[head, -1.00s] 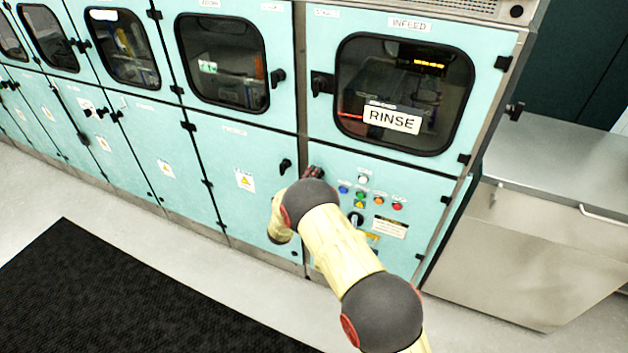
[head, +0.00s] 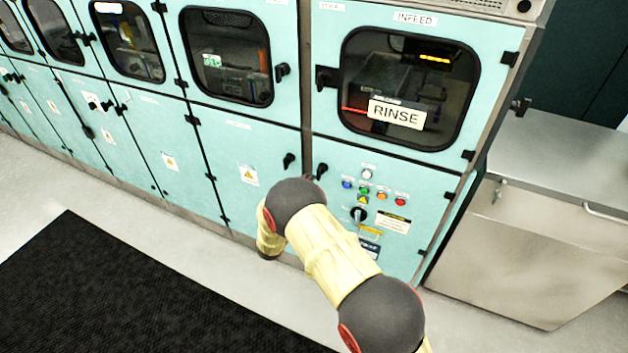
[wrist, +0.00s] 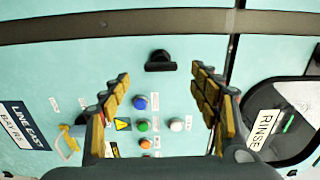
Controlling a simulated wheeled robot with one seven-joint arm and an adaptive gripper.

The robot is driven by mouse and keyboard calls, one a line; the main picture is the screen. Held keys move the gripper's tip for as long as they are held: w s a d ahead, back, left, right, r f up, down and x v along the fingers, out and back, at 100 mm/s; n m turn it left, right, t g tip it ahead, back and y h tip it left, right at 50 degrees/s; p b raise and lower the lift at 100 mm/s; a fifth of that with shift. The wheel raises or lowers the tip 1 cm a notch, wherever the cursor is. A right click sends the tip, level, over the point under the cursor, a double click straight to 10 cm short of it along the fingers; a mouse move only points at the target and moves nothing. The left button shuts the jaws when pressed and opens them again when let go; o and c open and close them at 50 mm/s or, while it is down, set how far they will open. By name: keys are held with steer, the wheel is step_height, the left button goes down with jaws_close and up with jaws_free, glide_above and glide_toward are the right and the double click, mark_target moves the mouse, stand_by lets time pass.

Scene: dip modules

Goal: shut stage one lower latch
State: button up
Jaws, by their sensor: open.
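A black latch handle (head: 321,170) sits at the upper left of the lower door (head: 430,190) under the RINSE window. It also shows in the wrist view (wrist: 160,62), just beyond and between my fingertips, with its long side across the picture. Its knob looks roughly upright in the head view; whether it is fully shut I cannot tell. My gripper (wrist: 162,76) is open and empty, its two fingers spread, facing the door. No contact with the latch shows. In the head view my arm hides most of the gripper.
A second black latch (head: 289,160) is on the neighbouring lower door to the left. Buttons and a rotary switch (head: 358,215) lie on the panel right of the latch. A steel cabinet (head: 540,220) stands at right. A dark mat (head: 130,290) covers the floor at left.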

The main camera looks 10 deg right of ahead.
steer(key=v, duration=0.3)
steer(key=shift+s+a, duration=0.15)
steer(key=shift+s, duration=0.1)
stand_by(0.4)
